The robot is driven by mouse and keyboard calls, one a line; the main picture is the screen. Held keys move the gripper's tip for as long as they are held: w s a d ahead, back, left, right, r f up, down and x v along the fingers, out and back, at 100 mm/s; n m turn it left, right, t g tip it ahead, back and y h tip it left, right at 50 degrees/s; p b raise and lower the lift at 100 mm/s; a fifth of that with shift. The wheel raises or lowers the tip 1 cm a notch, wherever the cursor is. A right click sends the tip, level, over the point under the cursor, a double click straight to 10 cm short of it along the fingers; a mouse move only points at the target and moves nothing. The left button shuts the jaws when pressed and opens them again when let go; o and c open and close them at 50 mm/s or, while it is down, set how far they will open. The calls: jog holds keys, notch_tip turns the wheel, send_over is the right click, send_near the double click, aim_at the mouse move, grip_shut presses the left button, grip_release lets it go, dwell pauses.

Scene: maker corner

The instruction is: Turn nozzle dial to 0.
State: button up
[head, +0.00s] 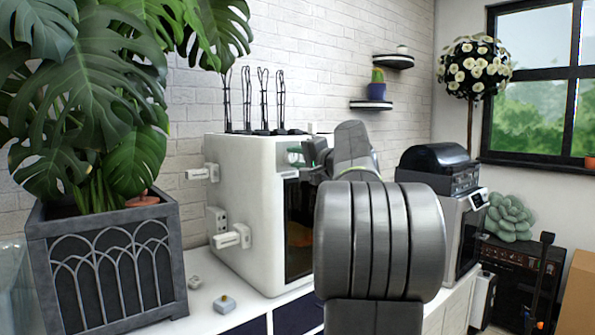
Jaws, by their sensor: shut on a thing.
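A white box-shaped 3D printer (243,205) stands on the white counter, with a dark front window. My arm reaches across the picture to the upper front of the printer. My gripper (312,153) is small in view, partly hidden by my own arm links, and is at the panel above the window. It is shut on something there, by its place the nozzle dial. The dial itself and its pointer or marks cannot be made out, so its setting cannot be read. A small green patch shows on the panel just left of the gripper.
A large plant in a grey planter (105,262) stands at the left. White spool holders (232,237) jut from the printer's left side. Small parts (223,303) lie on the counter (185,325). A second machine with a black lid (440,168) stands to the right.

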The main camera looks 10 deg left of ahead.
jog(key=shift+f+n+b, duration=0.15)
jog(key=shift+n+b, duration=0.85)
jog(key=shift+n, duration=0.3)
jog(key=o, duration=1)
jog(key=shift+c, duration=0.2)
jog(key=v, duration=1.4)
jog(key=shift+a, duration=0.15)
